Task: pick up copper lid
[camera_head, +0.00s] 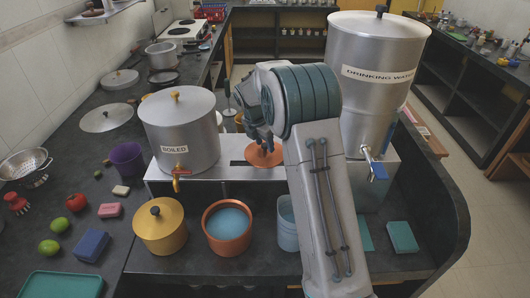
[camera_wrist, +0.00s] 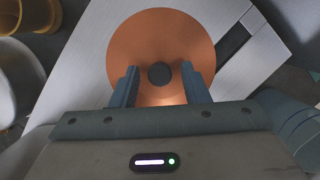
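The copper lid (camera_head: 264,155) lies on the pale metal stand between the boiled canister and the drinking water canister. In the wrist view the copper lid (camera_wrist: 160,35) is a round copper disc with a dark knob (camera_wrist: 160,75) at its middle. My gripper (camera_wrist: 160,80) is over the lid with its two fingers apart, one on each side of the knob. Gaps show between the knob and both fingers. In the head view my arm hides part of the lid and the fingertips are hard to make out.
The boiled canister (camera_head: 180,130) stands left of the lid and the drinking water canister (camera_head: 375,80) stands right. In front are a lidded yellow pot (camera_head: 160,228), an open copper pot (camera_head: 228,243) and a light blue container (camera_head: 287,235). The left counter is cluttered.

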